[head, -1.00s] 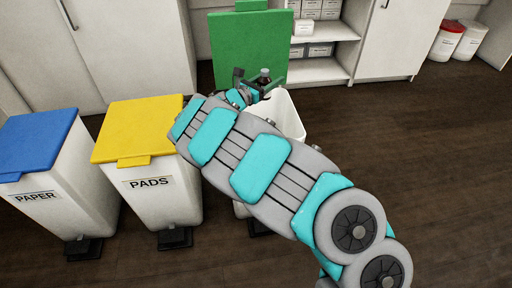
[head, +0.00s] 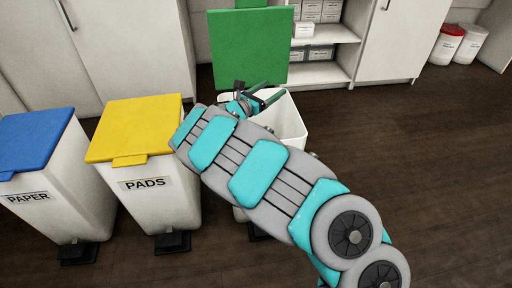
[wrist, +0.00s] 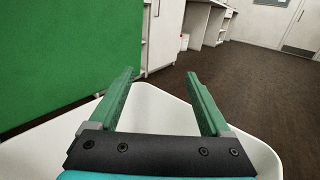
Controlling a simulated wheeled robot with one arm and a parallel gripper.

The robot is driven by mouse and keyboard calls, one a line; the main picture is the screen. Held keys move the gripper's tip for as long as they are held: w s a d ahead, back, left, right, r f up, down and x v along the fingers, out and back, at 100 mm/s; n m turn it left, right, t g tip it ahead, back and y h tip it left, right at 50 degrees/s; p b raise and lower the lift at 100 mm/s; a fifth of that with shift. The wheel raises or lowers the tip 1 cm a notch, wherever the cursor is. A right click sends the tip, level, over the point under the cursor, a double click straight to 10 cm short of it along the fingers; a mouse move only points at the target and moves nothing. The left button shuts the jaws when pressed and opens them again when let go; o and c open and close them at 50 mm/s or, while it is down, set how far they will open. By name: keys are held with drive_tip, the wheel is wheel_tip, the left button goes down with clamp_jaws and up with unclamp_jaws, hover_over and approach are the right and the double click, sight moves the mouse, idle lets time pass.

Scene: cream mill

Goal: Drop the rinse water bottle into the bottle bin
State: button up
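My gripper (head: 270,93) is over the mouth of the white bin with the raised green lid. In the wrist view its two green fingers (wrist: 160,95) are apart, with nothing between them. The open bin (head: 291,125) stands in the middle, its front partly hidden by my arm. Its white rim (wrist: 255,145) also shows around the gripper in the wrist view. The green lid (head: 250,45) stands upright behind the opening. The bottle is not visible in either view now; the bin's inside is mostly hidden.
A PADS bin with a yellow lid (head: 135,128) and a PAPER bin with a blue lid (head: 35,140) stand shut at left. Behind are cabinets (head: 390,45) and a shelf with boxes (head: 318,53). White tubs (head: 447,45) stand at far right. The right floor is clear.

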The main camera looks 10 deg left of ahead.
drive_tip(key=shift+o, duration=0.6)
drive_tip(key=v, duration=0.7)
drive_tip(key=shift+s+a, duration=0.25)
drive_tip(key=shift+s, duration=0.05)
